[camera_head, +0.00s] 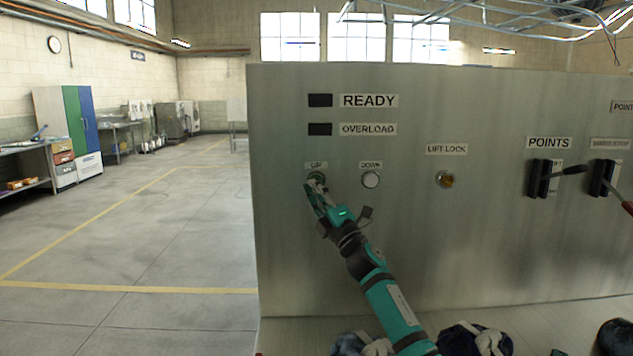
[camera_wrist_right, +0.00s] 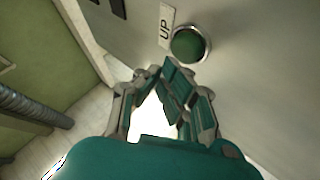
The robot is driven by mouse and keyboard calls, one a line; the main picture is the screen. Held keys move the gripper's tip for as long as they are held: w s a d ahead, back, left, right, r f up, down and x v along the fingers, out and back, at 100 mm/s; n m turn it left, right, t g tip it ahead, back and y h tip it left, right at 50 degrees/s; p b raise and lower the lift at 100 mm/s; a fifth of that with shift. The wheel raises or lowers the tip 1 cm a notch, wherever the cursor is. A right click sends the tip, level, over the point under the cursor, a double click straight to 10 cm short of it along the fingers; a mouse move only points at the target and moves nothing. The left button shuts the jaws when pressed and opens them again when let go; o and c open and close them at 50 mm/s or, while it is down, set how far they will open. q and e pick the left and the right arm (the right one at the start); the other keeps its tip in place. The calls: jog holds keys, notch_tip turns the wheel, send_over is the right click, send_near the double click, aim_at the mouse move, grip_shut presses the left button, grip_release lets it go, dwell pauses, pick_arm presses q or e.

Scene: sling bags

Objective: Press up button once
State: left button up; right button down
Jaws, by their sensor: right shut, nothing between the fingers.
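The up button (camera_head: 317,177) is a round green button in a metal ring on the grey panel, under the UP label (camera_head: 316,165). In the right wrist view the up button (camera_wrist_right: 188,44) shows whole, beside its label (camera_wrist_right: 166,25). My right gripper (camera_head: 309,186) is shut and empty, with its fingertips at the lower left edge of the button in the head view. In the wrist view the fingertips of my right gripper (camera_wrist_right: 168,68) are just short of the button; I cannot tell whether they touch the panel. My left gripper is not in view.
The white down button (camera_head: 371,180) is to the right on the same panel (camera_head: 420,240). The lift lock (camera_head: 446,180) and levers (camera_head: 545,178) are further right. Dark READY (camera_head: 320,100) and OVERLOAD (camera_head: 320,129) lamps are above. Bags (camera_head: 473,340) lie below. Open floor is left.

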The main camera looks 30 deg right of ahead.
jog(key=s+a, duration=0.1)
jog(key=s+p, duration=0.1)
jog(key=s, duration=0.1)
jog(key=s+a, duration=0.1)
jog(key=shift+s+a, duration=0.15)
jog(key=shift+a, duration=0.15)
dwell(1.0)
